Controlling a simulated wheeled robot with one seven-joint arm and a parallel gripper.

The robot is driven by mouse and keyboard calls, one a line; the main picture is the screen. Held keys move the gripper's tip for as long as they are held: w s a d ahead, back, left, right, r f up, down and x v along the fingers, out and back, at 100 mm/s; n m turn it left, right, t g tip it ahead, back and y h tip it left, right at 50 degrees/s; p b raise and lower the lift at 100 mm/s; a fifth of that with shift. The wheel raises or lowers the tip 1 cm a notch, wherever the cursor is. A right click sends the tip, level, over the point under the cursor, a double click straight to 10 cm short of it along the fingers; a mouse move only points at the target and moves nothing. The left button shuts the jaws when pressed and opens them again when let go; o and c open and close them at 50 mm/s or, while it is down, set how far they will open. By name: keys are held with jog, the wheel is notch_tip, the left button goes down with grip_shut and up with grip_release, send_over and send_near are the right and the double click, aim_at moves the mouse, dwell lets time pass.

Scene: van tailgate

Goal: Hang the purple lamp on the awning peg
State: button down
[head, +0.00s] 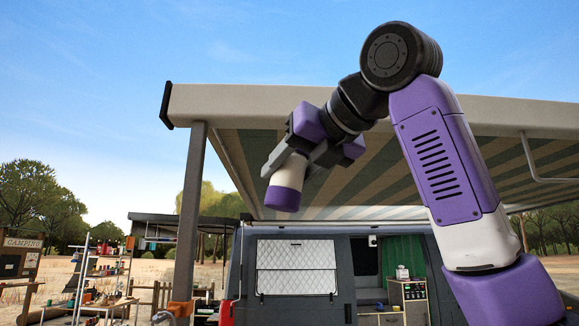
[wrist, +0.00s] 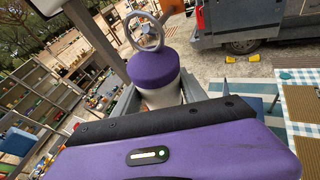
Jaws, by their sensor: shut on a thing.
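The purple lamp (head: 286,195) has a white body and purple ends. My gripper (head: 297,158) is shut around its white middle and holds it in the air, tilted, below the awning's front edge in the head view. In the wrist view the lamp's purple cap (wrist: 153,68) carries a grey ring (wrist: 145,32) that stands up and is empty. The ring cannot be made out in the head view. The awning (head: 330,165) is striped with a pale front rail. I cannot make out a clear awning peg; an orange band (head: 181,308) sits low on the awning post (head: 190,210), with a grey curved fitting (head: 164,317) beside it.
The dark van (head: 345,270) stands behind, under the awning. Loaded shelves (head: 100,275) stand at the left. The wrist view shows a checked table (wrist: 303,103) and a blue stool (wrist: 252,100) at the right. Open air lies between the lamp and the post.

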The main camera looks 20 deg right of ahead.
jog(key=shift+w+d+f, duration=0.1)
jog(key=shift+w+d, duration=0.1)
jog(key=shift+w, duration=0.35)
jog(key=shift+w+d, duration=0.15)
jog(key=shift+w, duration=0.4)
jog(key=shift+w+d+f, duration=0.3)
jog(key=shift+w+f, duration=0.1)
jog(key=shift+w, duration=0.25)
jog(key=c, duration=0.6)
grip_release()
jog(key=shift+o, duration=0.2)
jog(key=shift+s, duration=0.1)
jog(key=b+v, duration=0.2)
jog(key=v, duration=0.5)
jog(key=shift+s, duration=0.3)
